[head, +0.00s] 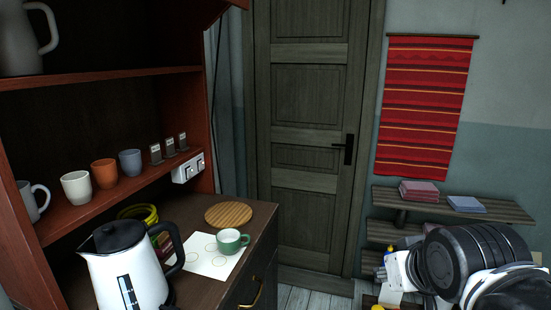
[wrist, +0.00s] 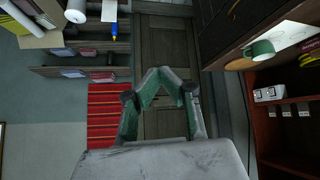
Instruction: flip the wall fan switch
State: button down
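A white switch box (head: 187,171) with two dark rocker marks is fixed at the right end of the cupboard's middle shelf. I cannot tell which rocker is the fan's. Above it stand several small dark holders with pale labels (head: 169,146), too small to read. The switch box also shows at the right of the wrist view (wrist: 271,93). My gripper (wrist: 160,72) is empty, its fingertips brought together in front of the door. It is well apart from the switch box, which lies to its right in the wrist view. My gripper's fingers do not show in the head view.
Cups (head: 104,173) line the shelf left of the switch. Below it, the counter holds a kettle (head: 127,268), a green cup (head: 231,241), a round wooden board (head: 228,214) and paper. A door (head: 306,150) stands behind; low shelves (head: 500,209) are at the right.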

jog(key=s+f+g, duration=0.1)
jog(key=s+f, duration=0.4)
jog(key=f, duration=0.1)
jog(key=shift+s+a+f+g, duration=0.25)
jog(key=shift+a+g, duration=0.05)
jog(key=w+a+r+m+t+y+p, duration=0.15)
jog(key=w+r+t, duration=0.25)
jog(key=w+r, duration=1.2)
jog(key=w+r+t+y+p, duration=0.1)
jog(key=w+r+t+p, duration=0.3)
jog(key=w+r, duration=1.25)
jog(key=w+a+r+t+y+p, duration=0.1)
jog(key=w+r+t, duration=0.6)
jog(key=r, duration=1.6)
jog(key=w+a+r+n+g+y+p, duration=0.1)
jog(key=w+a+r+n+y+p, duration=0.15)
jog(key=w+a+r+y, duration=0.35)
jog(key=w+a+r+n+g+y+p, duration=0.1)
jog(key=w+a+r+n+y, duration=0.35)
jog(key=r+y, duration=0.3)
jog(key=shift+s+a+r+n+g+y+p, duration=0.1)
jog(key=shift+a+r+n+g+y+p, duration=0.2)
jog(key=shift+a+n+g+y, duration=1.05)
jog(key=shift+w+a+r+n+g+y+p, duration=0.1)
jog(key=shift+a+r+n+g+y+p, duration=0.25)
jog(key=shift+n+g+y, duration=1.8)
jog(key=shift+s+a+r+n+g+y+p, duration=0.1)
jog(key=shift+a+r+n+g+y+p, duration=0.55)
jog(key=shift+g, duration=2.15)
